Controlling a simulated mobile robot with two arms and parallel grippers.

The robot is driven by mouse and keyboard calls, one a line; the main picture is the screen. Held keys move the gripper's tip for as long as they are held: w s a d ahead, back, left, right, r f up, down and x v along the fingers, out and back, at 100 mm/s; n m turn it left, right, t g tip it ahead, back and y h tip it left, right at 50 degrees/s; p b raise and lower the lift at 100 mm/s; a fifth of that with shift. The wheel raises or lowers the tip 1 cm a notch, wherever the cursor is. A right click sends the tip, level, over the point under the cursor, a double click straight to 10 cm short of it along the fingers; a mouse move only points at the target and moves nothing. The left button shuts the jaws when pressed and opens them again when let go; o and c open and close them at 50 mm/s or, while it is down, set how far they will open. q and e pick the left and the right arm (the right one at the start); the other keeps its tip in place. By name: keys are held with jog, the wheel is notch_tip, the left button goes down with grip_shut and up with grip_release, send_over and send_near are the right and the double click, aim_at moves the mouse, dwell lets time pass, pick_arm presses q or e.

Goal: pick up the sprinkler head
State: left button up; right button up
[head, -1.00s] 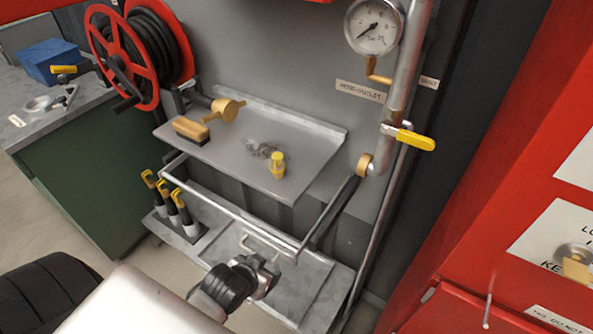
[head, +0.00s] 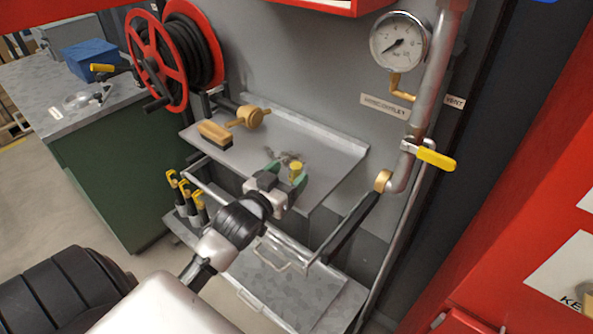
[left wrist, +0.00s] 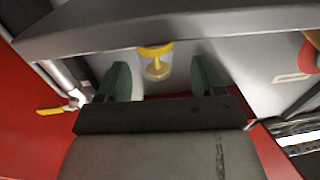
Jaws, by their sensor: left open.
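The sprinkler head, a small piece with a yellow top (head: 296,168), stands near the front edge of the grey metal shelf (head: 335,160). In the head view its lower part is hidden by my left gripper (head: 286,175). That gripper is at the shelf's front edge, open, with green fingertips. In the left wrist view, the sprinkler head (left wrist: 155,60) shows between the two spread green fingers (left wrist: 162,82), a little ahead of them, with clear gaps on both sides. My right gripper is not in view.
Dark debris (head: 287,156) lies behind the sprinkler head. A rail (head: 220,188) runs below the shelf. A pipe with a yellow-handled valve (head: 436,159) stands to the right.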

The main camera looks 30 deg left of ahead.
aim_at(300, 166)
pick_arm(q)
jog(key=w, duration=0.3)
jog(key=w+p, duration=0.1)
jog(key=w, duration=0.1)
jog(key=shift+w+d+f, duration=0.1)
jog(key=shift+d+f, duration=0.1)
jog(key=shift+f, duration=0.1)
jog(key=shift+c, duration=0.3)
jog(key=c, duration=1)
